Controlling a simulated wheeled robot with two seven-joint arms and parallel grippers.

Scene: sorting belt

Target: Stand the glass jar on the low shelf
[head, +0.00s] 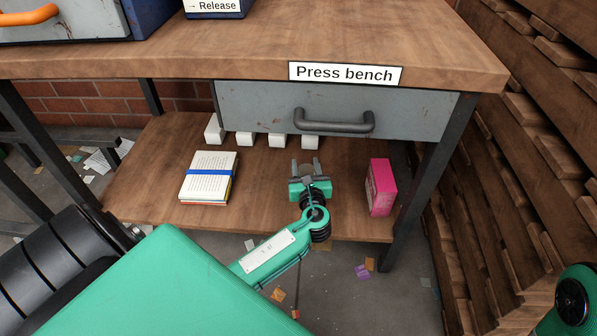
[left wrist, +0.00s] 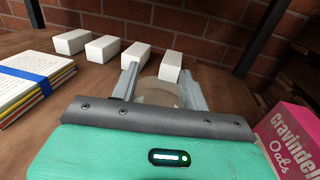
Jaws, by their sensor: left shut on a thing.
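The low shelf (head: 262,212) is a brown wooden board under the press bench. My left gripper (head: 306,170) is over the shelf, below the drawer, with its fingers pointing toward the back wall. In the left wrist view its fingers (left wrist: 160,88) are closed on the glass jar (left wrist: 158,92), a clear rounded thing with a brownish look. The gripper body hides the jar's near lower part. I cannot tell whether the jar's base touches the shelf. My right gripper is not in view.
A book stack with a blue band (head: 208,178) lies left of the gripper, and a pink oats box (head: 380,187) stands right. Several white blocks (head: 277,140) line the back. The drawer (head: 260,107) and bench top (head: 200,58) hang above. Bare shelf shows on both sides.

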